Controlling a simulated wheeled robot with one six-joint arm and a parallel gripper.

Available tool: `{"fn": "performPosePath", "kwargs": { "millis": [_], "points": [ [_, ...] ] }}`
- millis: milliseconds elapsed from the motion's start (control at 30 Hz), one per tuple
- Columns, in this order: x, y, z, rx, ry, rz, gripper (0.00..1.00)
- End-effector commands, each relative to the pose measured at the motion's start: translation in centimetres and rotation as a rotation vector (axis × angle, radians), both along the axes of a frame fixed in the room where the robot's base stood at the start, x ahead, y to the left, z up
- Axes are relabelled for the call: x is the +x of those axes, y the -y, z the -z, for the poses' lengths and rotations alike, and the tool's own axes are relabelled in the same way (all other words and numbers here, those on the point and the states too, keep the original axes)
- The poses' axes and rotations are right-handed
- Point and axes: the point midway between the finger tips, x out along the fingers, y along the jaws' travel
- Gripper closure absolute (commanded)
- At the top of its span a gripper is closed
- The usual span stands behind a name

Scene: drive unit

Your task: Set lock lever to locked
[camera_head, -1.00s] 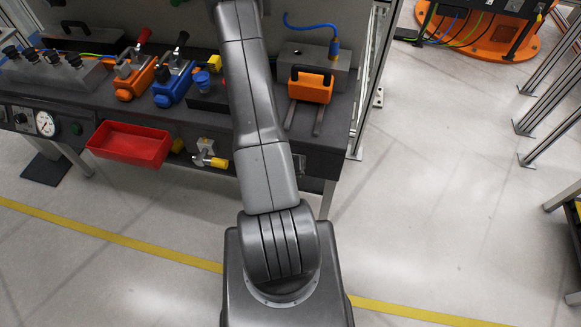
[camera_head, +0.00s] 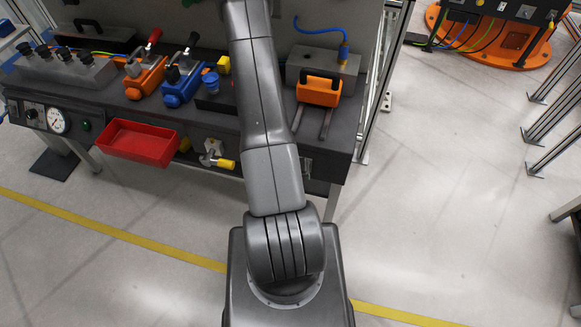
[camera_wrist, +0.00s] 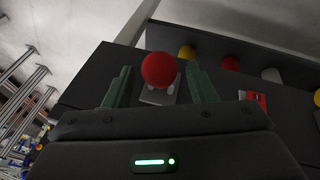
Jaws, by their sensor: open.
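In the wrist view a red ball knob (camera_wrist: 159,70) stands over a small grey plate (camera_wrist: 157,96) on a dark panel. I cannot tell for sure whether it is the lock lever. My gripper (camera_wrist: 159,78) is open, with one dark green finger on each side of the knob; contact cannot be made out. In the head view my gripper is hidden behind my arm. A lever with a yellow grip (camera_head: 223,164) sits on a metal mount at the bench front, just left of my arm, its grip pointing right.
The dark bench (camera_head: 330,148) carries an orange clamp (camera_head: 145,78), a blue clamp (camera_head: 180,84) and an orange block with a black handle (camera_head: 319,91). A red tray (camera_head: 140,143) juts from the front.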

Motion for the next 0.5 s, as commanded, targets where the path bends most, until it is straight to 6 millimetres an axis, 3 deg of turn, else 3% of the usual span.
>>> {"fn": "performPosePath", "kwargs": {
  "millis": [400,500],
  "points": [
    [-2.4,-2.8,-9.9,0.002,0.004,-0.003,0.49],
    [-2.6,-2.9,-10.0,0.001,0.003,0.001,0.49]
  ]
}}
